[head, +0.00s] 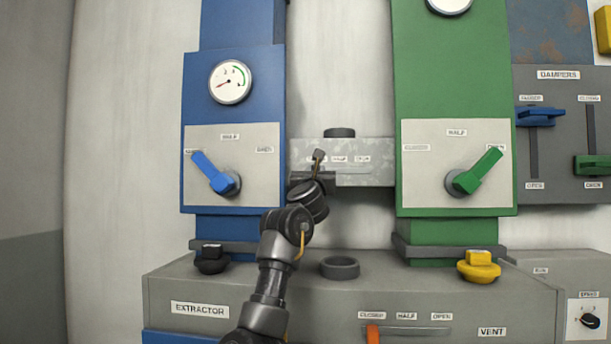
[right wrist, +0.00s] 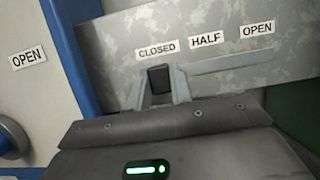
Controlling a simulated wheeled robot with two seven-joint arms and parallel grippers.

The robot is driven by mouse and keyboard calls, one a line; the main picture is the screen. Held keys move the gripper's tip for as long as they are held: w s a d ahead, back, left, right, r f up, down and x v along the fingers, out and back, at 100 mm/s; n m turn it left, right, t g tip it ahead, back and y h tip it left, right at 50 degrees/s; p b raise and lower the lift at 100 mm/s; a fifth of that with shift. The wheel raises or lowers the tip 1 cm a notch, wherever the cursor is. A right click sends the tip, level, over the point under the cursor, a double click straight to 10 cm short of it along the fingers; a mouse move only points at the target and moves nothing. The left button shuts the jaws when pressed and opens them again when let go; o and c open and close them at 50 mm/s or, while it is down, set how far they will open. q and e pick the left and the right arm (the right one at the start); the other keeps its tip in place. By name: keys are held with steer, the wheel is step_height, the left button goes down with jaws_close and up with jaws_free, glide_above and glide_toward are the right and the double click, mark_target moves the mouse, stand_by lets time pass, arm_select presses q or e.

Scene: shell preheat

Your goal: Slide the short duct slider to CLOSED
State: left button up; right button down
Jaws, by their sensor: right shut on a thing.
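The short duct (head: 365,151) is a mottled grey metal box between the blue and green cabinets, with a slot under its labels. In the right wrist view the labels on the duct (right wrist: 210,22) read CLOSED, HALF, OPEN from left to right. The slider's dark knob (right wrist: 159,78) stands just below the CLOSED label, with the bare slot to its right. My right gripper (right wrist: 161,88) is shut on the knob, one grey finger on each side. In the head view my right gripper (head: 317,170) is at the duct's left end and hides part of it. My left gripper is not in view.
The blue cabinet (head: 232,115) with a blue lever (head: 212,174) is close on the left. The green cabinet (head: 455,90) with a green lever (head: 476,172) is on the right. Below is a grey extractor box (head: 250,290) with an orange slider (head: 373,334) and a yellow knob (head: 479,267).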

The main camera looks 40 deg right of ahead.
steer(key=shift+a+r, duration=0.1)
steer(key=c, duration=1.6)
jaws_free()
steer(key=o, duration=0.4)
steer(key=shift+w, duration=0.2)
steer(key=shift+c, duration=0.2)
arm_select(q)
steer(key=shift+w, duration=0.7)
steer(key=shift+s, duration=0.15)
arm_select(e)
steer(key=shift+s+a, duration=0.1)
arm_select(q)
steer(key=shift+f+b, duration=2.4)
arm_select(e)
steer(key=v, duration=1)
steer(key=shift+a+f, duration=0.3)
steer(key=shift+s+d, duration=0.1)
steer(key=shift+s, duration=0.05)
